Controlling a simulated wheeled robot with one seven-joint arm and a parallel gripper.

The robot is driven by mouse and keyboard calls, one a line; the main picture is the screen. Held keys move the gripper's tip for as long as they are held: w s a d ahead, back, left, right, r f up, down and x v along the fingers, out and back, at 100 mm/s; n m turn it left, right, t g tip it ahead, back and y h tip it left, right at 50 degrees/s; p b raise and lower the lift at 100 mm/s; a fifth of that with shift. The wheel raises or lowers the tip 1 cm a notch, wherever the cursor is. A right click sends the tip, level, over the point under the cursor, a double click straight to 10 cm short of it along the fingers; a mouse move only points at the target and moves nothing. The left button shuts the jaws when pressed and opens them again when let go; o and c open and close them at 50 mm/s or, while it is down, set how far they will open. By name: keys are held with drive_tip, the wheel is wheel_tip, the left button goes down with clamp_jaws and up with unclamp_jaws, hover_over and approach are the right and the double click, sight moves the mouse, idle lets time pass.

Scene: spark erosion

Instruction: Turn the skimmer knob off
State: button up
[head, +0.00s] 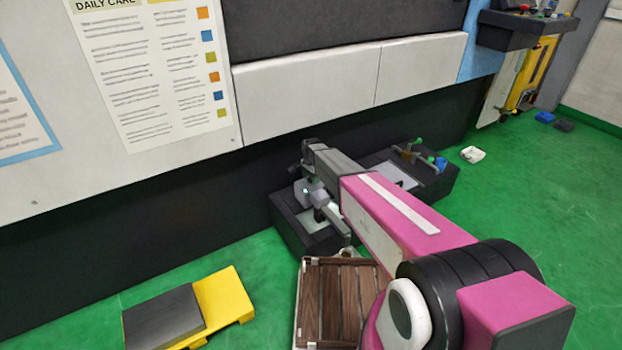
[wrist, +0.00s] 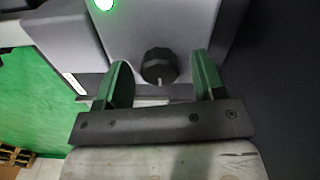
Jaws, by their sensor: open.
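The skimmer knob (wrist: 159,66) is a dark, ridged round knob with a small pale pointer mark at its lower edge. It sits on a grey housing (wrist: 190,25) in the wrist view, below a lit green lamp (wrist: 103,4). My gripper (wrist: 160,78) is open, with one green-faced finger to the left of the knob and one to the right. Gaps show between both fingers and the knob. In the head view my gripper (head: 318,200) is at the skimmer unit by the machine's foot, and my arm hides much of that unit; I cannot make out the knob there.
A dark tank (head: 435,180) with small fittings stands behind my arm. A slatted wooden pallet (head: 335,300) lies on the floor in front. A yellow and black step (head: 225,295) stands at the lower left.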

drive_tip(key=c, duration=0.9)
drive_tip(key=shift+n, duration=0.4)
drive_tip(key=n, duration=0.3)
drive_tip(key=shift+n, duration=0.4)
drive_tip(key=n, duration=0.4)
drive_tip(key=shift+n, duration=0.3)
drive_tip(key=n, duration=0.8)
drive_tip(key=shift+n, duration=0.3)
